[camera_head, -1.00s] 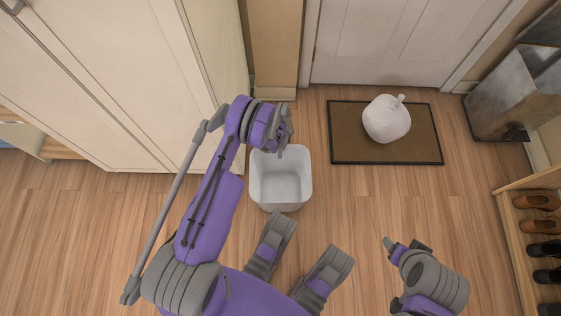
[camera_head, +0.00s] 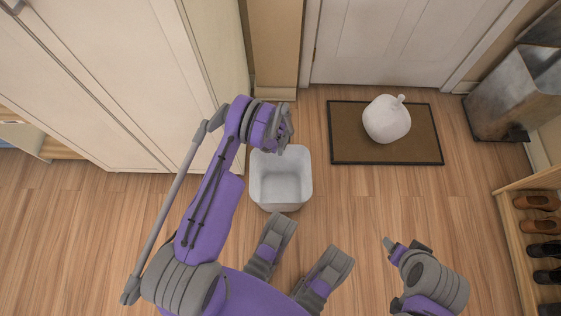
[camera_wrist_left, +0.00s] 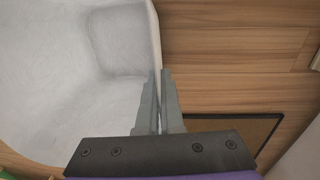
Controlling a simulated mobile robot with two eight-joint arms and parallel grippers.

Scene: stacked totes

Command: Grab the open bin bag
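The open white bin bag (camera_head: 283,182) lines a square bin that stands on the floor by the cabinet corner; I cannot tell bag from bin wall at the rim. My left gripper (camera_head: 284,141) is at the bin's far rim. In the left wrist view, the fingers (camera_wrist_left: 160,90) are close together with the thin white rim of the open bag (camera_wrist_left: 60,75) between them. A tied white bag (camera_head: 386,120) sits on the brown mat. My right gripper (camera_head: 405,247) hangs above the floor at lower right, apart from everything; its finger gap is unclear.
The brown doormat (camera_head: 345,148) lies before the white door. A tall cabinet (camera_head: 140,90) stands at left, close to my left arm. A grey metal container (camera_head: 500,95) and a shoe rack (camera_head: 520,240) are at right. The floor between bin and rack is clear.

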